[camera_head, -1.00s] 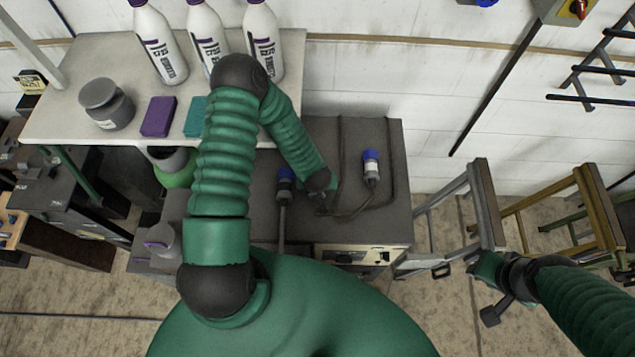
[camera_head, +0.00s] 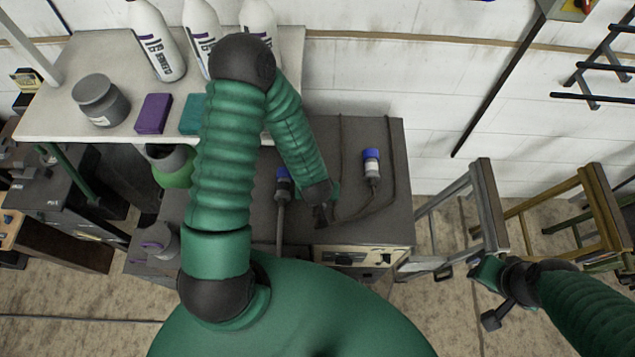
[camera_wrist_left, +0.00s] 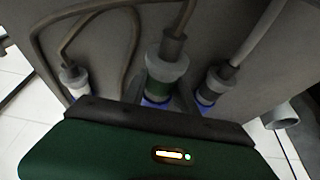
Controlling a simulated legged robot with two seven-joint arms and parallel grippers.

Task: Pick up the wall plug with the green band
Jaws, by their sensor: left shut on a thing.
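The wall plug with the green band (camera_wrist_left: 160,86) is in the middle of the left wrist view, with a grey collar, a blue end and a cable. My left gripper (camera_wrist_left: 162,98) is shut on it, one finger on each side. In the head view my left gripper (camera_head: 321,212) is over the grey cabinet top, and its wrist hides the held plug. A white-banded plug (camera_head: 371,165) stands to its right, and a dark-banded plug (camera_head: 283,184) to its left. My right gripper (camera_head: 492,292) is at the lower right, away from the plugs; its jaws are unclear.
The grey cabinet (camera_head: 390,215) bears the plugs and their loose cables. A pale shelf (camera_head: 60,125) at upper left carries bottles, a grey jar (camera_head: 103,102) and a purple box (camera_head: 153,113).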

